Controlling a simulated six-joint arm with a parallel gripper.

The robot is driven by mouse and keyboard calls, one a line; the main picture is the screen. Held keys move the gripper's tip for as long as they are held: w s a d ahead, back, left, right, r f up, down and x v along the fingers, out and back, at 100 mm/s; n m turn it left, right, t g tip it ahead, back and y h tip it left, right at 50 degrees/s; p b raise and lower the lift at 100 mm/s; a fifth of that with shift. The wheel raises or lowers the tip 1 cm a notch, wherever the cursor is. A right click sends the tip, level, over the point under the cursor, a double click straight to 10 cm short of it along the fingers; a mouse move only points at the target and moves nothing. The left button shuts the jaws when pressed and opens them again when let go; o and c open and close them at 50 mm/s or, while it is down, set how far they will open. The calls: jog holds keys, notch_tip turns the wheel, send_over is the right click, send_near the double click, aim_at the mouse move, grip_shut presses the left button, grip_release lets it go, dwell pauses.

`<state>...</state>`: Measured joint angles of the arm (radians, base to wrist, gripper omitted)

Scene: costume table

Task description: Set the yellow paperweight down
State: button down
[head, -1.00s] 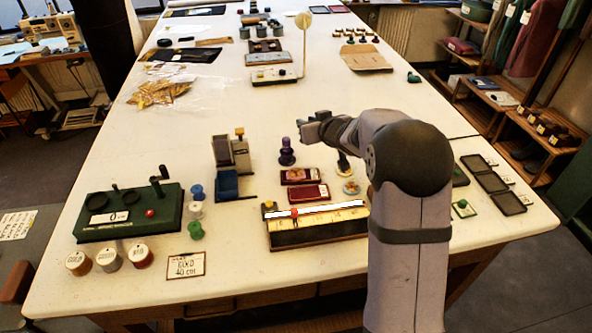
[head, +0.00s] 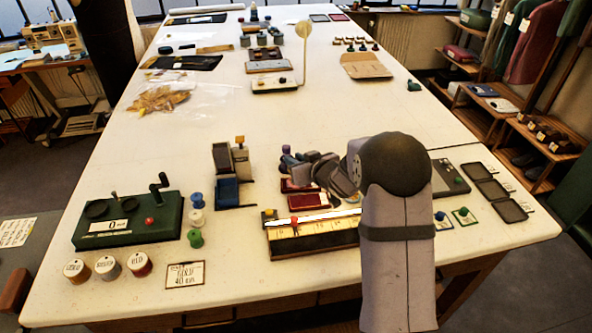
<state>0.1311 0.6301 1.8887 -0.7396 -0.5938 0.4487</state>
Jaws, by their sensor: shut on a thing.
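My gripper (head: 288,160) is low over the middle of the near half of the table, pointing left. It is shut on the yellow paperweight, which my fingers and wrist hide in this view. I cannot tell whether its base touches anything. A purple-topped piece (head: 286,149) shows just behind my fingers. The red trays (head: 300,201) lie just below my gripper in the picture, partly covered by it.
A long ruler block (head: 310,240) lies in front of the trays. The white table (head: 225,95) is clear behind my gripper.

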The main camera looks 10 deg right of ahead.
jog(key=shift+f, duration=1.85)
jog(key=shift+f, duration=0.1)
jog(key=c, duration=1.6)
grip_release()
jog(key=shift+f, duration=0.1)
jog(key=shift+r+p, duration=0.25)
jog(key=shift+p, duration=0.05)
jog(key=b+v, duration=0.2)
jog(key=v, duration=1)
jog(key=shift+s+f, duration=0.1)
jog(key=shift+f, duration=0.05)
